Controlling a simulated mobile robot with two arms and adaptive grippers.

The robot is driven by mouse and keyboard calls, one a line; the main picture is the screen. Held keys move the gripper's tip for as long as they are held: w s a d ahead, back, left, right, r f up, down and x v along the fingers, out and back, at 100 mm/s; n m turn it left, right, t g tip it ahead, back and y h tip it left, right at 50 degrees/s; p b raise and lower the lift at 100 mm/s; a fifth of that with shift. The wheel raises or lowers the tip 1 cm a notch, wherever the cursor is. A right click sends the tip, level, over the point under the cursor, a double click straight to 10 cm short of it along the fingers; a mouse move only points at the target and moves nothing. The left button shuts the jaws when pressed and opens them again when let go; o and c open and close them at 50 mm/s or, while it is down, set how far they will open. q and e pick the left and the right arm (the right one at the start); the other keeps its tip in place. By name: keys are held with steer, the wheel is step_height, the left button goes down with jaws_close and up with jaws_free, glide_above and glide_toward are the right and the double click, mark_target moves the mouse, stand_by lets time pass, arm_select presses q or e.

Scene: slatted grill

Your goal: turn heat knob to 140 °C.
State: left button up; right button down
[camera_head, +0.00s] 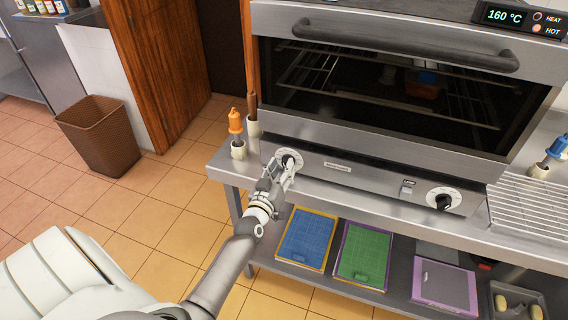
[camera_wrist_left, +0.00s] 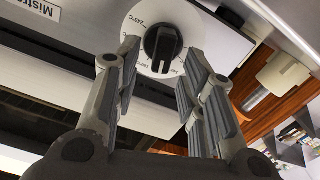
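The left dial of the oven (camera_head: 290,157) is mostly behind my left gripper (camera_head: 281,169). In the left wrist view its black knob (camera_wrist_left: 162,43) sits on a round white scale plate (camera_wrist_left: 139,20) with temperature marks, partly hidden. My left gripper (camera_wrist_left: 157,62) is open, with one finger on each side of the knob; gaps show between fingers and knob, and I cannot tell whether the tips touch it. The display (camera_head: 503,16) reads 160 °C, with a red-orange lamp beside HOT. A second black knob (camera_head: 443,201) is at the panel's right. My right gripper is not in view.
The oven's handle bar (camera_head: 405,45) runs above the panel. Bottles (camera_head: 236,128) stand left of the oven. A wire rack (camera_head: 530,205) is at right. Colored boards (camera_head: 307,238) lie on the shelf below. A brown basket (camera_head: 99,135) stands on the floor.

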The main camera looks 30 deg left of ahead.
arm_select(q)
steer(key=shift+x, duration=1.1)
steer(key=shift+c, duration=0.4)
jaws_close()
